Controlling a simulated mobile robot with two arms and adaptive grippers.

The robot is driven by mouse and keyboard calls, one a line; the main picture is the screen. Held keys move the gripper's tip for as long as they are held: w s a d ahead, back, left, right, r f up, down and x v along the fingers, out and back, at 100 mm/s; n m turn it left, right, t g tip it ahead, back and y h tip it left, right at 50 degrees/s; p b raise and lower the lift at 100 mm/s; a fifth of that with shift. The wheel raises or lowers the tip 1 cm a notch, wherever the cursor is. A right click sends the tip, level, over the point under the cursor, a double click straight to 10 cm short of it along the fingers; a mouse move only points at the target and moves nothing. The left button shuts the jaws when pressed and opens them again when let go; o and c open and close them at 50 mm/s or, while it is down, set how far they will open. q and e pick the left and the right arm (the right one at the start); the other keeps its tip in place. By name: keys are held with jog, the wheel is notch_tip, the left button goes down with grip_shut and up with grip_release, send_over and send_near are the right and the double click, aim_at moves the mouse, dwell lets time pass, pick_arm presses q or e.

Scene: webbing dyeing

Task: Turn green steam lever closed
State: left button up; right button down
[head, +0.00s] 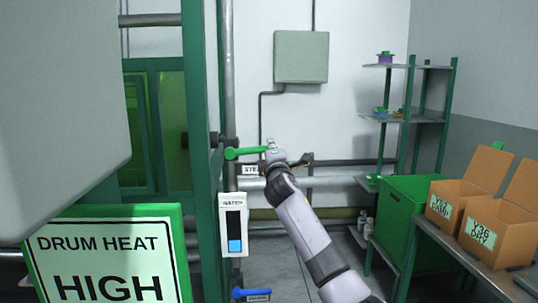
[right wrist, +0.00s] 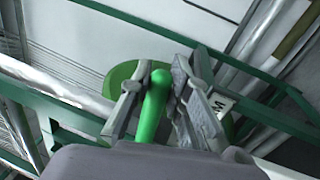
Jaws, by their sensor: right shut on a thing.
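The green steam lever (head: 245,152) sticks out to the right from a vertical pipe in the head view, roughly level. A partly hidden label reading "STE" (head: 251,169) is just below it. My right gripper (head: 270,152) is at the lever's free end. In the right wrist view the lever (right wrist: 152,112) lies between the two fingers of my right gripper (right wrist: 158,95), which is shut on it. My left gripper is not in view.
A blue lever (head: 250,292) and a water gauge (head: 234,225) are lower on the pipe. A "DRUM HEAT HIGH" sign (head: 108,262) stands at lower left. Shelves (head: 408,118), a green bin (head: 408,205) and open cardboard boxes (head: 465,195) are at right. A grey wall box (head: 301,57) hangs behind.

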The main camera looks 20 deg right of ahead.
jog(key=shift+f+m+h+b, duration=0.3)
jog(key=shift+f+m+b, duration=0.5)
jog(key=shift+f, duration=0.1)
